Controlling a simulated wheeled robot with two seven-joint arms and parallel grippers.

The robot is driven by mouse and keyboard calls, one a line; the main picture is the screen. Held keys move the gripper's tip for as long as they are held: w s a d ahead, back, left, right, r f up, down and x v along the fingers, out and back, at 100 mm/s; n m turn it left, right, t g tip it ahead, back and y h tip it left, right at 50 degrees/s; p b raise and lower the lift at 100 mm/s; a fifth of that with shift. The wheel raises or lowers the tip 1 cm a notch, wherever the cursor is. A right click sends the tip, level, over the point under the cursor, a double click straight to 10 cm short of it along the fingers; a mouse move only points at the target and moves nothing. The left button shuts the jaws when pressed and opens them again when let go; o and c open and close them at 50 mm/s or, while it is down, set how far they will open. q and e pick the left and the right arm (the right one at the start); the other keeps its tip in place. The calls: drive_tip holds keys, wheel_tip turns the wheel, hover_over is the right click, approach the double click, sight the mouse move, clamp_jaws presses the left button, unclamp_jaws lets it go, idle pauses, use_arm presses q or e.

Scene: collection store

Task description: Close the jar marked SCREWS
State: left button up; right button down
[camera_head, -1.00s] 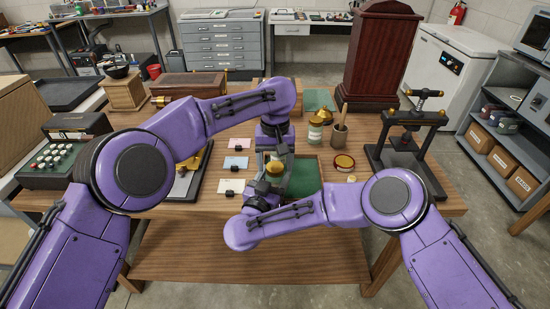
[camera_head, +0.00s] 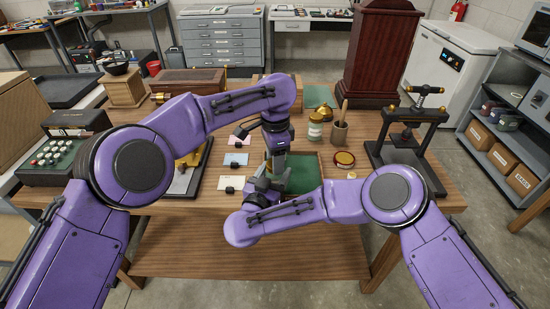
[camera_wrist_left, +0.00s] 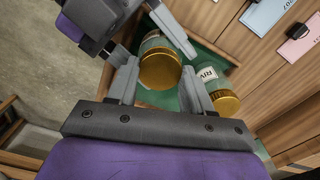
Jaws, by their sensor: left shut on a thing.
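A glass jar (camera_wrist_left: 150,43) with a gold lid (camera_wrist_left: 160,69) shows in the left wrist view; its label is mostly covered, so I cannot read it. My left gripper (camera_wrist_left: 160,90) is shut on the gold lid, a finger at each side. My right gripper (camera_wrist_left: 146,46) comes in from the upper left with its fingers around the jar's body, and appears to hold it. In the head view the left gripper (camera_head: 275,170) points down over the tray's left side and hides the jar. A second gold-lidded jar (camera_wrist_left: 208,76), its label starting "RIV", is beside it.
The green-lined tray (camera_head: 306,172) is on the wooden table. Labelled cards lie left of it, one blue (camera_head: 236,160). A labelled jar (camera_head: 317,127), a pestle cup (camera_head: 338,134), a round gold-rimmed dish (camera_head: 344,160) and a black press (camera_head: 408,143) stand to the right.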

use_arm(q)
drive_tip(key=o, duration=1.2)
drive_tip(key=shift+c, duration=0.2)
drive_tip(key=shift+r, duration=0.1)
drive_tip(key=shift+r, duration=2.2)
drive_tip(key=shift+c, duration=0.4)
wheel_tip(320, 180, up, 4)
drive_tip(key=n, duration=0.5)
drive_tip(key=shift+f+n, duration=0.25)
drive_tip(key=shift+n, duration=0.05)
